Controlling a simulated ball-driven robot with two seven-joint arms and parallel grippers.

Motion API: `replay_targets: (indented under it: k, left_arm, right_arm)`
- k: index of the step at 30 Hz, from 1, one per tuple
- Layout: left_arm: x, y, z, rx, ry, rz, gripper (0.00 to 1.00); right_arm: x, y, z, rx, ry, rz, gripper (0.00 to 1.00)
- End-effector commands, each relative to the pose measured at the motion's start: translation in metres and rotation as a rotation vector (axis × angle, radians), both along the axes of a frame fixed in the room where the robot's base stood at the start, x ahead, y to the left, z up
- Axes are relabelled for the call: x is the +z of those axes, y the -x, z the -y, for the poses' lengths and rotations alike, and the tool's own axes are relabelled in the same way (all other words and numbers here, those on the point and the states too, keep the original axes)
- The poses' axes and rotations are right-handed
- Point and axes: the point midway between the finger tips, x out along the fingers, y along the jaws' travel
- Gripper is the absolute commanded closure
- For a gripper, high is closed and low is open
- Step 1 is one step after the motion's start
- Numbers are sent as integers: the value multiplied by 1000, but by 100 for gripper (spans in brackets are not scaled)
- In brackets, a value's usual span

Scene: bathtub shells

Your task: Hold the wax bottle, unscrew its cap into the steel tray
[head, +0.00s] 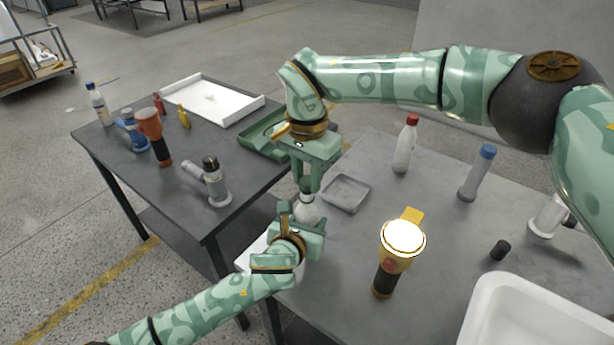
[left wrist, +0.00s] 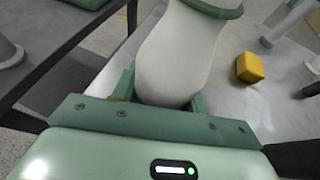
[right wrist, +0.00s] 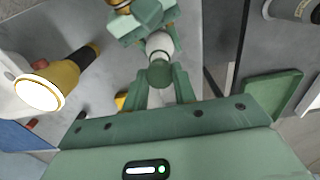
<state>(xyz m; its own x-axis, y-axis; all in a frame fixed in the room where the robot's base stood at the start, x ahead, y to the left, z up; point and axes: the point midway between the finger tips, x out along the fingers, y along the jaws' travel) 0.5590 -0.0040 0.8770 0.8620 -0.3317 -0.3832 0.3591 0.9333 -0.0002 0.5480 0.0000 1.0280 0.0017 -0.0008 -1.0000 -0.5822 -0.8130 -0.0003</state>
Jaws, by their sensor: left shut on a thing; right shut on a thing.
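The wax bottle (head: 308,211) is pale and upright, held between my two grippers at the table's left edge. My left gripper (head: 301,214) is shut on its body; the pale body fills the middle of the left wrist view (left wrist: 177,60). My right gripper (head: 309,182) is above it, fingers pointing down, shut on the cap at the bottle's top. In the right wrist view the dark greenish cap (right wrist: 159,73) sits between the fingers, in line with the white body (right wrist: 159,43). The fingers partly hide the cap. The steel tray (head: 346,206) is shallow, grey and looks empty, just right of the bottle.
A lit yellow flashlight (head: 402,240) stands right of my left gripper. A red-capped bottle (head: 405,147), a blue-capped bottle (head: 477,174) and a black cap (head: 500,250) stand farther right. A white tub (head: 535,315) fills the front right. A green tray (head: 262,139) lies on the other table.

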Motion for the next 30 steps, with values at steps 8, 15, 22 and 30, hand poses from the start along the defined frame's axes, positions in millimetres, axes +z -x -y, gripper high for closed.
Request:
replay_targets:
  k: [8, 15, 22, 30]
  left_arm:
    - [-1, 0, 0, 1, -1, -1, 100]
    - [-1, 0, 0, 1, -1, -1, 100]
    - [-1, 0, 0, 1, -1, -1, 100]
    - [0, 0, 0, 1, -1, -1, 31]
  right_arm:
    - [5, 0, 0, 0, 0, 1, 100]
    - [36, -1, 0, 0, 0, 2, 100]
    - [40, 0, 0, 1, 1, -1, 100]
    - [40, 0, 0, 0, 0, 0, 100]
